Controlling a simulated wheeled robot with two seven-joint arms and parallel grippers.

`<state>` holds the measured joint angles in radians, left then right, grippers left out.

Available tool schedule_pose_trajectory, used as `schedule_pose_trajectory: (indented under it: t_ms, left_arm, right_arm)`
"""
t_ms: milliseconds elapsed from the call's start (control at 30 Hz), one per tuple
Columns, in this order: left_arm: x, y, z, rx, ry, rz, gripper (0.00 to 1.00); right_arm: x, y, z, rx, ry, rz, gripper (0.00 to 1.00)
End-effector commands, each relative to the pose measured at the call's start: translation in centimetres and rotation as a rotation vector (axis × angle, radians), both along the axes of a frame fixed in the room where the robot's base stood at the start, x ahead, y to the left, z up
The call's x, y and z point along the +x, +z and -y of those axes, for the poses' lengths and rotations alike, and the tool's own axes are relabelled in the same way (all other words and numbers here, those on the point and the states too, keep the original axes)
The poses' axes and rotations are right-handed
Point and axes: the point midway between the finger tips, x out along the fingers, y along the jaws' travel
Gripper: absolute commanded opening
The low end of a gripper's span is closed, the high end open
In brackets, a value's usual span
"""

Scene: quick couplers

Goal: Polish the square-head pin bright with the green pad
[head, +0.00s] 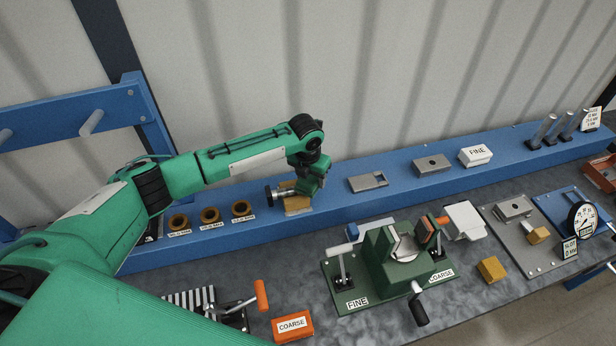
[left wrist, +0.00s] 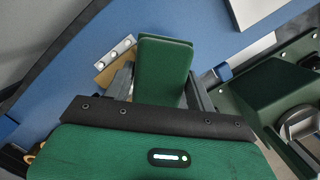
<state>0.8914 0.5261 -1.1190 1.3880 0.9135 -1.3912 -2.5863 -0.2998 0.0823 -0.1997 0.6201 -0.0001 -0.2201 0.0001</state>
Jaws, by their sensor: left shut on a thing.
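My left gripper (head: 303,190) is over the blue shelf at the back of the bench. In the left wrist view it (left wrist: 160,92) is shut on a green pad (left wrist: 164,62), a block held between the two grey fingers. In the head view the pad cannot be told apart from the green wrist. A tan block (head: 297,208) lies just below the gripper; it also shows beside the left finger in the wrist view (left wrist: 106,73). I cannot pick out the square-head pin with certainty. My right gripper is not in view.
A green vise (head: 380,247) with FINE and COARSE labels stands mid-bench. Brass rings (head: 210,215) line the blue shelf (head: 340,200) at left. A FINE box (head: 475,155) and upright pins (head: 543,131) are at right. An orange COARSE box (head: 292,326) is in front.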

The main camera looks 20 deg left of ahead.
Motion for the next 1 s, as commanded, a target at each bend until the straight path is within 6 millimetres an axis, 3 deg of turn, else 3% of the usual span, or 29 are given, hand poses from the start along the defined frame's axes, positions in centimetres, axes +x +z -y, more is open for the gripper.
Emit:
schedule_pose_trajectory:
  t_ms: [300, 1000]
  left_arm:
    - [-1.7, 0.0, -2.5, 0.007, 0.004, -0.008, 0.38]
    - [-3.5, 0.2, -5.3, 0.005, 0.003, -0.004, 0.38]
  right_arm:
    - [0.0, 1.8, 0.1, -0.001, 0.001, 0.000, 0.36]
    - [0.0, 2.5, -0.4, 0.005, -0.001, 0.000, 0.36]
